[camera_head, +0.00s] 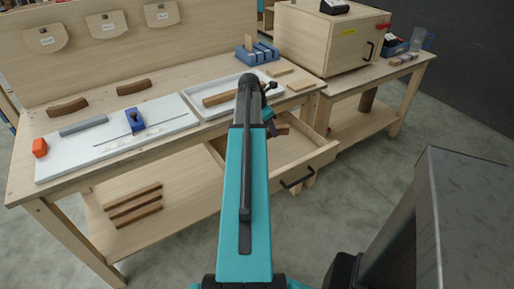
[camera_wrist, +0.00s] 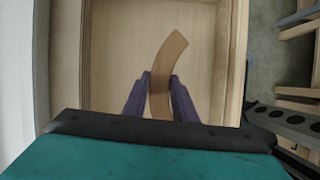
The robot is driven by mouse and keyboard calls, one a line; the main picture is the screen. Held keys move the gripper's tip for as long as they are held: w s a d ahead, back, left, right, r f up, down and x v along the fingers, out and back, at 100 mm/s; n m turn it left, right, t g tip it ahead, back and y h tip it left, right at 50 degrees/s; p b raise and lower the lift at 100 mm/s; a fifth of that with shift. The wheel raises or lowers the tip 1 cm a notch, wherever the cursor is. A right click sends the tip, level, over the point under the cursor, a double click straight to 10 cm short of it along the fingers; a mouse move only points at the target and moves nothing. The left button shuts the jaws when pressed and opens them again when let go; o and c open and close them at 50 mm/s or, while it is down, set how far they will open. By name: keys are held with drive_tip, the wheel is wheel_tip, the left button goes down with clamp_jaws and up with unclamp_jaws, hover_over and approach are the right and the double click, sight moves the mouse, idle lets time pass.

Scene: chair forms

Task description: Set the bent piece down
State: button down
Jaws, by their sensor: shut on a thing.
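The bent piece (camera_wrist: 168,55) is a curved brown wooden strip. In the wrist view it stands between the two purple fingers of my gripper (camera_wrist: 160,92), which are shut on it. It is over or inside an open wooden drawer (camera_wrist: 112,45); I cannot tell whether it touches the drawer floor. In the head view my arm hides most of the gripper, and a dark brown bit of the piece (camera_head: 282,129) shows at the drawer (camera_head: 313,160), which is pulled out below the bench top.
Two more bent brown pieces (camera_head: 68,107) lie at the back left of the bench. A white board (camera_head: 75,160) holds a blue fixture (camera_head: 135,120) and a grey bar. A white tray (camera_head: 205,112) lies above the drawer. Brown strips (camera_head: 133,205) rest on the lower shelf.

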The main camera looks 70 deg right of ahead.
drive_tip(key=shift+s+d, duration=0.25)
drive_tip(key=shift+s, duration=0.15)
drive_tip(key=shift+w+a, duration=0.1)
drive_tip(key=shift+w+f, duration=0.1)
drive_tip(key=shift+f, duration=0.25)
hover_over(274, 152)
drive_tip(key=w+a, duration=0.1)
drive_tip(key=shift+a+f, duration=0.2)
drive_tip(key=shift+f, duration=2.55)
drive_tip(key=shift+f, duration=0.1)
drive_tip(key=shift+f+p, duration=0.45)
drive_tip(key=shift+f, duration=1.35)
